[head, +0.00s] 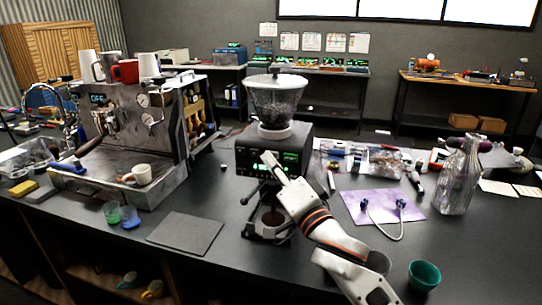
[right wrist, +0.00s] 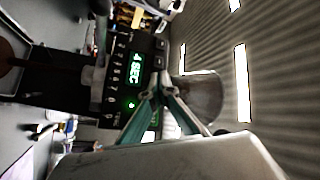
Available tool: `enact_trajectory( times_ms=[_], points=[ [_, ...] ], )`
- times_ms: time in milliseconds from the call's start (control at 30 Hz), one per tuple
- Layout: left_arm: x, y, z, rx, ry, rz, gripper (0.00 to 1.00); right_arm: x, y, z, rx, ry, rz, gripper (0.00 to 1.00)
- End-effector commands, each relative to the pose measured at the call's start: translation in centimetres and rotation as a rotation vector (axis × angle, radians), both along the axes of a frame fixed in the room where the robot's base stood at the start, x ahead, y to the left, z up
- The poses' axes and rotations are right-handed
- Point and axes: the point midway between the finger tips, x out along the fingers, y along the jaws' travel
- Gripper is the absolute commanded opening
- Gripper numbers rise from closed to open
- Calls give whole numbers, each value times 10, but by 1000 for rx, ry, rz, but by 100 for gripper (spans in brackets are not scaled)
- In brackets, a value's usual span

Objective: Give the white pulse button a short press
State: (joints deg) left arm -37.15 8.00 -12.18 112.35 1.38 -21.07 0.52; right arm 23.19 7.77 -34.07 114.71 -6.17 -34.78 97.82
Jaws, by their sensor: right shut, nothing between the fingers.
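The black coffee grinder (head: 244,154) with a clear hopper of beans (head: 275,100) stands on the counter. Its front panel (right wrist: 138,45) shows in the right wrist view, turned sideways, with a green "4 SEC" display (right wrist: 137,68), a green light (right wrist: 131,105) and dark square keys. My right gripper (head: 268,160) is shut and empty, its fingertips in front of the panel. In the right wrist view its tips (right wrist: 159,88) meet just beside the display; I cannot tell whether they touch the panel. The white pulse button cannot be made out, perhaps hidden by the fingers. My left gripper is not in view.
An espresso machine (head: 124,125) stands to the left, with a dark mat (head: 186,233) in front of the grinder's left side.

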Motion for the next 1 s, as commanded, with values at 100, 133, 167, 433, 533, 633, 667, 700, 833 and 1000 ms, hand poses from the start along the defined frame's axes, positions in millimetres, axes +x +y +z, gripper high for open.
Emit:
enact_trajectory(
  times_ms=[100,133,167,433,533,633,667,700,833,1000],
  points=[
    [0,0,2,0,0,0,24,-3,1,0,0,2,-1,0],
    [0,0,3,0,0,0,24,-4,1,0,0,2,-1,0],
    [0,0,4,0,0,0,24,-5,2,0,0,2,-1,0],
    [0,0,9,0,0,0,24,-15,5,1,0,0,-1,0],
    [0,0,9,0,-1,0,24,-15,5,0,0,0,-1,0],
    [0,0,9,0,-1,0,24,-15,5,0,0,0,-1,0],
    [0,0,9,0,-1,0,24,-15,5,0,0,0,-1,0],
    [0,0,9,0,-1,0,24,-16,5,0,0,0,0,0],
    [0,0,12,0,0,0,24,-23,8,0,2,2,1,0],
    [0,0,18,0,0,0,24,-38,13,0,4,3,1,0]
  ],
)
